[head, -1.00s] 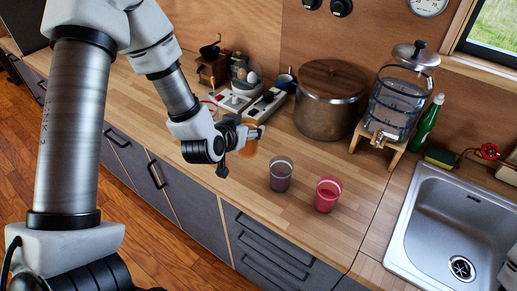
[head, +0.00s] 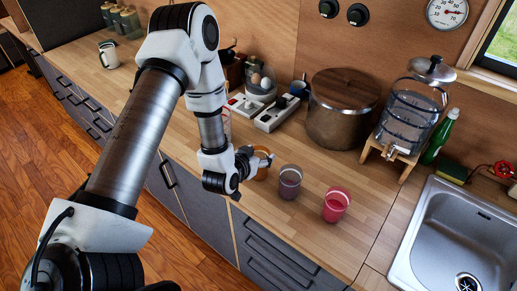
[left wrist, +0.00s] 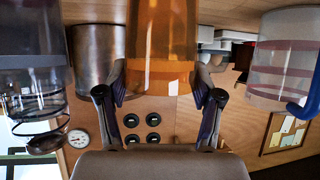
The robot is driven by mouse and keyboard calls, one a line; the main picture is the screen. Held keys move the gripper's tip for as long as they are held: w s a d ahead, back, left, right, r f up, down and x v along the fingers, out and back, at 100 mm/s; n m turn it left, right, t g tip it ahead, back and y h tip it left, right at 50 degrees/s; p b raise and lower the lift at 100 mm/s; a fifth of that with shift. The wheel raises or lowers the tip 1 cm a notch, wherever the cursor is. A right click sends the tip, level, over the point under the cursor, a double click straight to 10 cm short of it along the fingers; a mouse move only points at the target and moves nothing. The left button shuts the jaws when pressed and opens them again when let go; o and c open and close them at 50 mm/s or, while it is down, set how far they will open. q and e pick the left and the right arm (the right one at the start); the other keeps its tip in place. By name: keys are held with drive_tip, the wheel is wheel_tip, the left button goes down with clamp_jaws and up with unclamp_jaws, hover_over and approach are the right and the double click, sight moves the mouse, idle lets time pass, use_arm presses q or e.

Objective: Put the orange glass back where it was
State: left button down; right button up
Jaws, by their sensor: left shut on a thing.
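My left gripper (head: 255,161) is shut on the orange glass (head: 263,170), which is upright and partly hidden by the fingers. In the left wrist view, which is upside down, the orange glass (left wrist: 162,45) sits between the two fingers (left wrist: 160,100). The glass is at or just above the counter; I cannot tell if it touches. A dark purple-grey glass (head: 290,183) stands close to its right, and a red glass (head: 336,206) stands farther right, roughly in line. My right gripper is not in view.
Behind stand a large lidded pot (head: 341,120), a water dispenser (head: 408,112) on a wooden stand and a green bottle (head: 439,138). The sink (head: 460,235) is at the right. A clear vessel (left wrist: 285,60) is near the gripper. The counter front of the pot is clear.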

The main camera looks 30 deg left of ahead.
use_arm(q)
drive_tip(key=shift+f, duration=0.1)
drive_tip(key=shift+c, duration=0.9)
unclamp_jaws()
